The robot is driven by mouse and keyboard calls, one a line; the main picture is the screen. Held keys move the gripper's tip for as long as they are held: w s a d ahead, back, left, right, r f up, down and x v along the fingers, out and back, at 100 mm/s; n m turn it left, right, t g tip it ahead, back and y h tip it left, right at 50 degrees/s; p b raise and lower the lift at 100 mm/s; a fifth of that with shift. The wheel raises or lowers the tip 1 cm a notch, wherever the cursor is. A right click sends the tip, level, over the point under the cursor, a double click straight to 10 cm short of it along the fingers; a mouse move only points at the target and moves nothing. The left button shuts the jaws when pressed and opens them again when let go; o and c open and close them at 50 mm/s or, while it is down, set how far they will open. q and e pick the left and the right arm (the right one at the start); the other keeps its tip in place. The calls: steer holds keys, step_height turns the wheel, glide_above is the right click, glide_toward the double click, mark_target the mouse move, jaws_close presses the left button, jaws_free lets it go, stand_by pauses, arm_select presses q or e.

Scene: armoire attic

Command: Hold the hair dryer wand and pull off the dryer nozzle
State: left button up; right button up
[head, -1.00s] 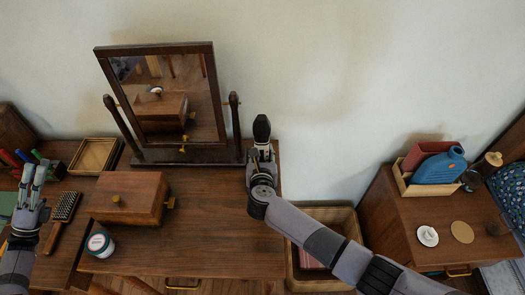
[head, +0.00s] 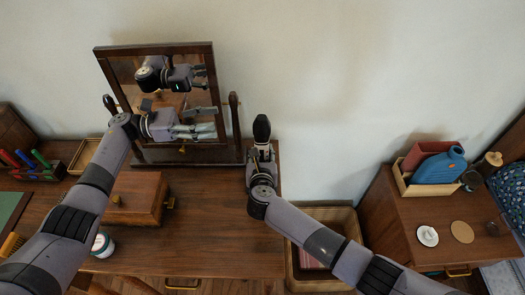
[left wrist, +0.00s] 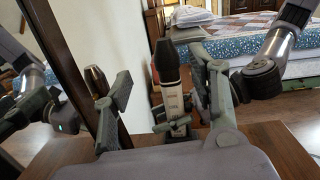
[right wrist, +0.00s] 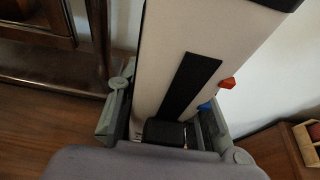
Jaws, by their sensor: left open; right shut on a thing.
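The hair dryer wand (head: 264,151) stands upright at the right end of the dresser, cream-coloured with a black strip and red and blue buttons in the right wrist view (right wrist: 180,60). The dark dryer nozzle (head: 262,128) sits on its top. My right gripper (head: 262,162) is shut on the wand's lower part. My left gripper (head: 214,131) is open and empty in front of the mirror, pointing right towards the nozzle with a gap between. In the left wrist view the nozzle (left wrist: 166,62) shows beyond and between the open fingers.
The tilting mirror (head: 160,75) stands close behind my left gripper and reflects it. A wooden box (head: 140,196) and a partly hidden jar (head: 102,243) lie under my left arm. A basket (head: 335,220) is right of the dresser. The dresser front (head: 215,235) is clear.

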mark_target(261, 117)
arm_select(q)
steer(key=shift+m+g+y, duration=0.3)
steer(key=shift+m+g, duration=0.2)
steer(key=shift+m, duration=0.1)
steer(key=d, duration=1.4)
steer(key=shift+r, duration=0.15)
steer(key=shift+c, duration=0.5)
steer(key=c, duration=1)
steer(key=shift+c, duration=0.2)
